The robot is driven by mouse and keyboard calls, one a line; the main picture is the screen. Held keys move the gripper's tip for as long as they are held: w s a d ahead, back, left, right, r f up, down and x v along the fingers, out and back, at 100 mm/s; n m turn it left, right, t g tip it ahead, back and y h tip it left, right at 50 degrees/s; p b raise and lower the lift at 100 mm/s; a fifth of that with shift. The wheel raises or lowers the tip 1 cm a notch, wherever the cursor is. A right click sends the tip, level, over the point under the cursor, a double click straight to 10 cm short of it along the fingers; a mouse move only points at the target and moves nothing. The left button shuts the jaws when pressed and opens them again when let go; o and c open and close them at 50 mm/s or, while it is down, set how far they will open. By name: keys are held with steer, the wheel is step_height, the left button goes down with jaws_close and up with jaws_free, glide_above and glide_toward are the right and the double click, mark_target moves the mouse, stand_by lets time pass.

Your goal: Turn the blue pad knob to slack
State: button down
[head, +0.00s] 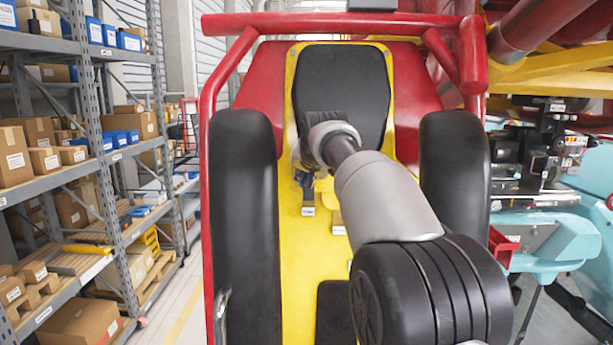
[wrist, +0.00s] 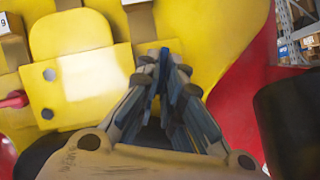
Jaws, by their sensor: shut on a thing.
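My gripper (wrist: 166,66) is in front of the yellow seat panel (head: 318,265), below the black headrest pad (head: 343,82). Its two fingers are close together, with a narrow strip of blue between their tips in the wrist view. I take this strip to be the blue pad knob (wrist: 163,58), gripped and almost wholly hidden by the fingers. In the head view my arm covers most of the gripper. No slack mark can be read, and the knob's turn angle cannot be told.
Black padded restraints (head: 247,215) stand on both sides of the panel, inside a red tube frame (head: 214,75). In the wrist view a raised yellow block with dark bolts (wrist: 90,82) lies left of the fingers. Shelves with boxes (head: 88,110) are far left.

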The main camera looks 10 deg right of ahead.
stand_by(0.4)
steer(key=c, duration=1.7)
jaws_free()
steer(key=v, duration=1.2)
steer(key=shift+r, duration=0.1)
